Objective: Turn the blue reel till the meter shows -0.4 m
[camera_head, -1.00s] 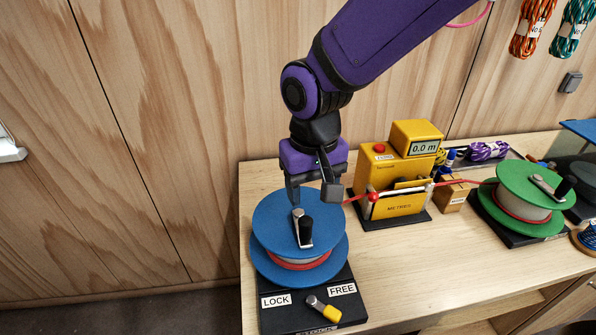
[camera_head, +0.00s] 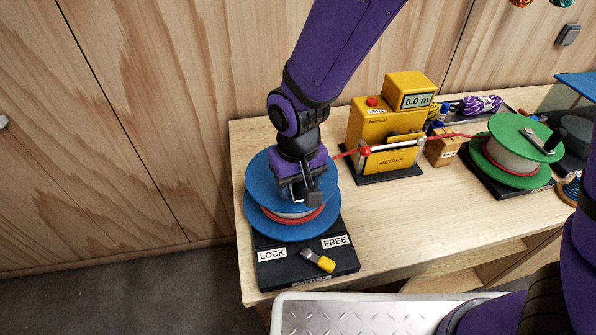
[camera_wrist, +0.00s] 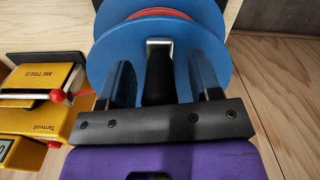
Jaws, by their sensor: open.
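The blue reel (camera_head: 262,180) stands upright on its black base at the table's left end, with red line wound on it. My gripper (camera_head: 297,200) is down over the reel's top and hides its crank in the head view. In the wrist view, the black crank handle (camera_wrist: 158,75) stands between the two spread fingers of my gripper (camera_wrist: 162,85), with gaps on both sides. The yellow meter (camera_head: 385,125) reads 0.0 m on its display (camera_head: 416,101). A yellow-tipped lever (camera_head: 318,260) on the base points lower right, nearer the FREE label.
A green reel (camera_head: 510,135) with its own crank stands at the right, joined to the meter by red line (camera_head: 455,136). A small cardboard box (camera_head: 442,150) sits beside the meter. Bare table lies in front of the meter.

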